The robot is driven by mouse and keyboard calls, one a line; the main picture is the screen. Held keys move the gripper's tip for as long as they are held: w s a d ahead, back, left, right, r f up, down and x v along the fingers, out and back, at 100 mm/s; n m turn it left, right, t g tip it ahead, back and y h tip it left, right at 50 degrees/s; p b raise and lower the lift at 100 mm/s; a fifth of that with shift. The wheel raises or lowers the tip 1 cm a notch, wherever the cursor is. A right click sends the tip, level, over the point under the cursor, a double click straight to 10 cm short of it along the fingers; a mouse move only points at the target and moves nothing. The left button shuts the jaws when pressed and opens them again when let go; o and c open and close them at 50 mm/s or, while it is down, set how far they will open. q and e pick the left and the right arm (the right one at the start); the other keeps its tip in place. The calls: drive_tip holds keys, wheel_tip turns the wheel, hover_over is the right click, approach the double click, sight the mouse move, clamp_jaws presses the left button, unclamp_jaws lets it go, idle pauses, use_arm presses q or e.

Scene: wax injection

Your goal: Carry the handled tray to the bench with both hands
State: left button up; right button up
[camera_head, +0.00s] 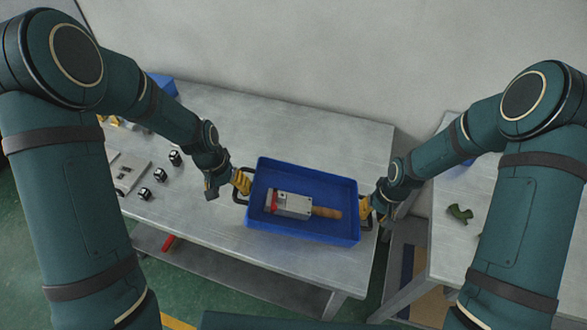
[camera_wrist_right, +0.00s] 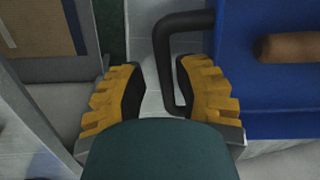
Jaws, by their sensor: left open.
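The blue tray (camera_head: 258,205) is at the right end of a grey metal table, with a black handle at each short side. Inside lies a grey metal block with a red end (camera_head: 292,205) and a brown cylindrical grip (camera_head: 326,212). My left gripper (camera_head: 241,183) is open at the tray's left handle (camera_head: 236,197); its exact fit is too small to tell. My right gripper (camera_head: 365,207) is at the right handle. In the right wrist view its yellow fingers (camera_wrist_right: 163,95) are apart, with the black handle bar (camera_wrist_right: 163,60) between them.
The grey table (camera_head: 210,115) has clear room behind the tray. Small black-and-white parts (camera_head: 160,174) and flat plates (camera_head: 125,172) lie at its left. A second table (camera_head: 450,250) stands at the right, across a gap, with a green part (camera_head: 460,213). A wall is behind.

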drive_tip(key=o, duration=0.8)
drive_tip(key=shift+c, duration=0.2)
use_arm(q)
drive_tip(key=shift+d, duration=0.1)
use_arm(e)
drive_tip(key=shift+a, duration=0.1)
drive_tip(key=shift+r, duration=0.15)
drive_tip(key=shift+w+r, duration=0.1)
drive_tip(key=shift+r, duration=0.2)
wheel_tip(320, 180, up, 7)
drive_tip(key=d, duration=0.1)
drive_tip(key=shift+d, duration=0.25)
use_arm(q)
drive_tip(key=a, duration=0.6)
drive_tip(key=shift+a+b, duration=0.15)
drive_tip(key=shift+b, duration=0.2)
use_arm(e)
drive_tip(key=shift+d+f, duration=0.2)
drive_tip(key=shift+f, duration=0.15)
